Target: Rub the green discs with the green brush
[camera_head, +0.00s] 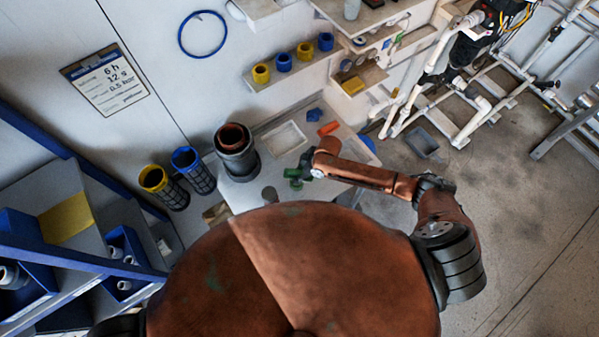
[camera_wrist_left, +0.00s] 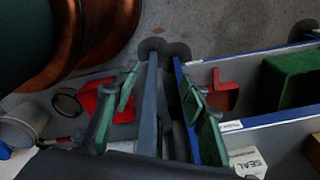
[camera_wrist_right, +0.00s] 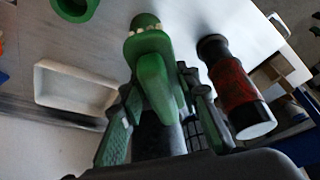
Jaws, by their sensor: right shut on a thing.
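My right gripper (camera_wrist_right: 160,115) is shut on a green brush (camera_wrist_right: 152,70), which points away from it over the light table. A rounded green end with a pale band shows at the brush's far end. In the head view my right gripper (camera_head: 305,170) is over the bench, with green parts (camera_head: 293,173) beside it; I cannot tell brush from other green pieces there. A green ring (camera_wrist_right: 75,8) lies on the table, cut by the right wrist view's top edge. I cannot make out the green discs for sure.
A white tray (camera_wrist_right: 75,90) lies left of the brush, and a dark and red cylinder (camera_wrist_right: 237,90) right of it. In the head view a grey container (camera_head: 238,162) stands on the bench's left. The left wrist view shows a green bin (camera_wrist_left: 290,80) and a red part (camera_wrist_left: 222,92).

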